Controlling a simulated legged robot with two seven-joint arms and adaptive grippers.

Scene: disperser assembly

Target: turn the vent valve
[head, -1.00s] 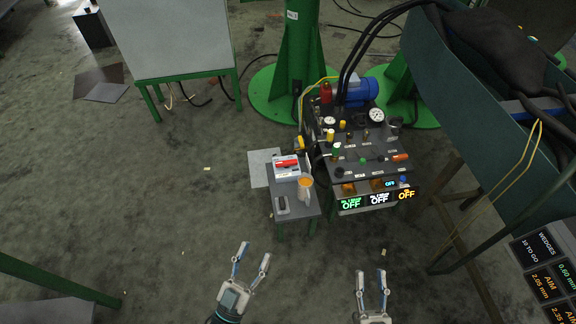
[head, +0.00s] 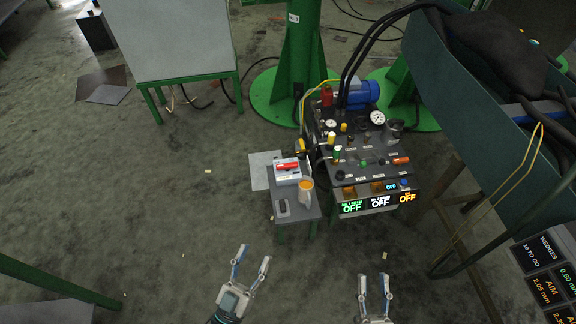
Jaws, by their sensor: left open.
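The control panel (head: 352,166) stands right of centre, with gauges, small knobs and levers on its sloped top and lit OFF displays (head: 380,202) on its front. Its controls include a green-topped one, yellow ones and an orange-red handle (head: 400,160). I cannot tell which of them is the vent valve. My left gripper (head: 252,260) is open and empty, over the floor in front of the small side table. My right gripper (head: 373,283) has its two fingers apart and is empty, below and in front of the panel. Neither gripper touches the panel.
A small side table (head: 311,211) left of the panel holds a red-and-white box (head: 288,172), a cup with orange content (head: 306,190) and a grey handheld device (head: 284,208). A blue motor (head: 362,93) and a green column (head: 297,60) stand behind. A large dark-green trough (head: 460,90) bounds the right side.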

